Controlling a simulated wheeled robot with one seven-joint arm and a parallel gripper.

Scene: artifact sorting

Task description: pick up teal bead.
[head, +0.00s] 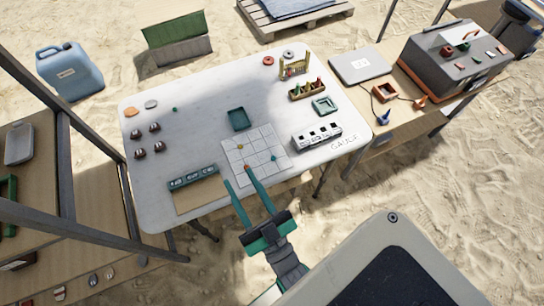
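A small teal bead (274,158) appears on the right part of the pale grid mat (262,139) on the white table. Another small green bead (174,109) lies alone on the table's left part; at this size I cannot tell the two colours well apart. My gripper (237,176) has long teal fingers, spread apart with nothing seen between them. It reaches over the table's front edge, its tips near the mat's lower left corner, left of the teal bead. A small orange-red spot (247,167) shows at the right fingertip; I cannot tell if it is a bead.
A yellow bead (240,147) lies on the mat. A teal tray (238,119) stands behind it, a white slotted block (317,136) to the right, a dark teal labelled rack (193,177) to the left. Several dark domed pieces (155,128) stand farther left.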

